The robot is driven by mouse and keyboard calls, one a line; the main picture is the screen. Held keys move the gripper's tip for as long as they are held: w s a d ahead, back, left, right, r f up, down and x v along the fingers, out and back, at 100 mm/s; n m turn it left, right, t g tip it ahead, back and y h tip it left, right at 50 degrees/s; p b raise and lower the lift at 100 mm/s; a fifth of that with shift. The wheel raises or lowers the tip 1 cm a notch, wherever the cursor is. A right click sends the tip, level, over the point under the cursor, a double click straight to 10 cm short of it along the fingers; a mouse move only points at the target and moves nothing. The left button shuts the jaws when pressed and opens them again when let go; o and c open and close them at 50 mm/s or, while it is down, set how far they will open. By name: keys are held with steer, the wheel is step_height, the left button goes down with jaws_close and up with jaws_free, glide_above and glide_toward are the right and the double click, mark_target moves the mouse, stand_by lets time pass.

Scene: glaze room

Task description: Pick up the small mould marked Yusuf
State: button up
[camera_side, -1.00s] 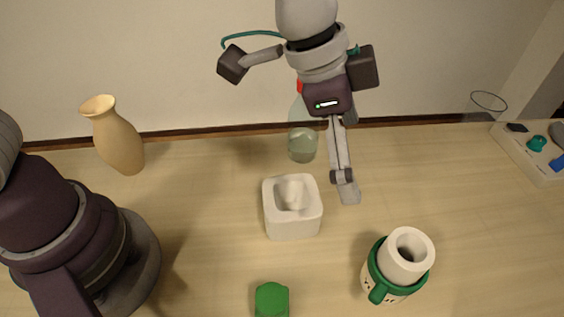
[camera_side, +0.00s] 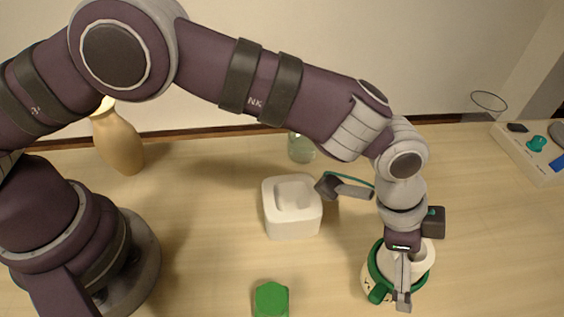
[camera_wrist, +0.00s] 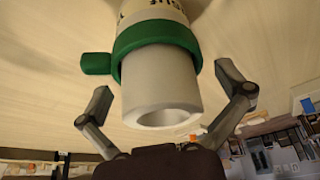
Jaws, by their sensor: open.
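A white round mould (camera_side: 424,256), hollow at its end, has a green band with a side tab (camera_side: 378,292) around a wider cream part with dark marks. In the wrist view the white cylinder (camera_wrist: 160,88) is large and central, with the green band (camera_wrist: 157,38) above it. The lettering is cut off at the top edge and I cannot read a name. My gripper (camera_wrist: 165,80) is open, one finger on each side of the cylinder, with gaps showing. In the side view my gripper (camera_side: 403,297) is in front of the mould and hides part of it.
A white square block (camera_side: 293,222) with a hollow stands left of my gripper. A green piece (camera_side: 271,299) lies at the front edge. A cream vase (camera_side: 118,145), a clear glass (camera_side: 301,149) and a tray with small coloured items (camera_side: 533,160) stand farther back.

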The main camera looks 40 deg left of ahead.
steer(key=c, duration=1.2)
steer(key=shift+r, duration=0.1)
